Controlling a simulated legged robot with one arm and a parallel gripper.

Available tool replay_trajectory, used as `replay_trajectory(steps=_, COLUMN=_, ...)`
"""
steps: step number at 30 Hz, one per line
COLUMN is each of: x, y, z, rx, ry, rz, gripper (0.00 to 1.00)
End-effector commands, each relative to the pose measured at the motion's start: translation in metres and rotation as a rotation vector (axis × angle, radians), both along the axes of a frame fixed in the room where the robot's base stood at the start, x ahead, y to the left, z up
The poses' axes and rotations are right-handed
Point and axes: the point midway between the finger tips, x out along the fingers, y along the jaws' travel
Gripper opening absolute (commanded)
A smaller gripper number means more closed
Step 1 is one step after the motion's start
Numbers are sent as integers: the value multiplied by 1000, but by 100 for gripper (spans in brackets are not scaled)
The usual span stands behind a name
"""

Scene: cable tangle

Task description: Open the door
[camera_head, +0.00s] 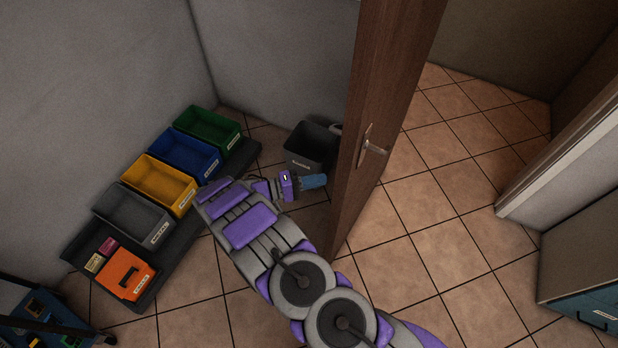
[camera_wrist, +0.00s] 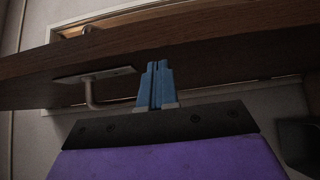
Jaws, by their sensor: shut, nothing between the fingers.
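The brown wooden door (camera_head: 383,75) stands open, away from its frame, with tiled floor visible past it. A metal lever handle (camera_head: 373,148) is on its right face; in the wrist view a handle (camera_wrist: 92,92) on its plate hangs off the door face, left of the fingers. My gripper (camera_head: 322,181) is on the left side of the door, its blue fingers pointing towards the door. In the wrist view the fingers (camera_wrist: 157,66) are together and empty, close to the door (camera_wrist: 200,50) and apart from the handle. Whether they touch the door I cannot tell.
A dark bin (camera_head: 312,147) stands behind my gripper by the wall. Coloured bins, including a blue one (camera_head: 185,155), line the left wall on a dark base. A white door frame (camera_head: 560,150) and a cabinet (camera_head: 585,270) are at right. Tiled floor between is clear.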

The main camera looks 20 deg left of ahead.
Motion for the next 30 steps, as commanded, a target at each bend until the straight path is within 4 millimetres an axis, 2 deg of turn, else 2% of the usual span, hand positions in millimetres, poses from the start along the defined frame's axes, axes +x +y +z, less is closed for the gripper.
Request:
replay_trajectory(steps=4, x=1, y=-5, z=0, rx=-1, ry=1, rz=-1, gripper=0)
replay_trajectory(steps=17, x=1, y=-3, z=-1, rx=-4, ry=1, rz=2, gripper=0)
replay_trajectory(steps=30, x=-4, y=-53, z=-2, rx=-9, ry=2, rz=73, gripper=0)
